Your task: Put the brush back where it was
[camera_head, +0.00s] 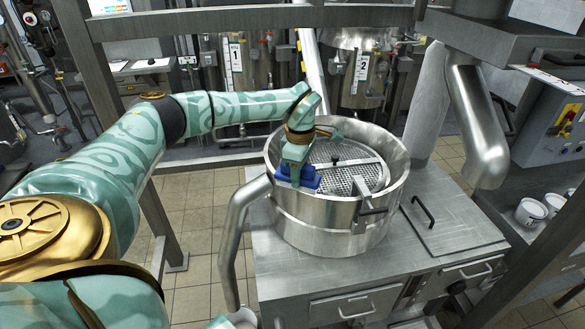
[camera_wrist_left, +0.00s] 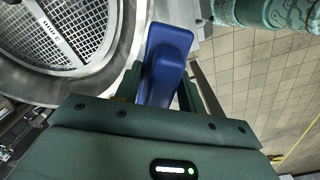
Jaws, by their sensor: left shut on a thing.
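A blue brush (camera_head: 305,178) is held by my left gripper (camera_head: 296,165) at the left rim of the round steel vessel (camera_head: 325,238). In the left wrist view the blue brush (camera_wrist_left: 168,45) sits between the two fingers of my left gripper (camera_wrist_left: 160,85), which is shut on it. Only its smooth blue body shows; I cannot see bristles. I cannot tell whether the brush touches the rim.
A perforated round grid (camera_head: 345,165) lies inside the vessel. A bent steel pipe (camera_head: 235,230) stands close to its left, and a thicker one (camera_head: 475,125) hangs at right. The steel counter (camera_head: 400,265) has bare room. White mugs (camera_head: 530,212) stand at far right.

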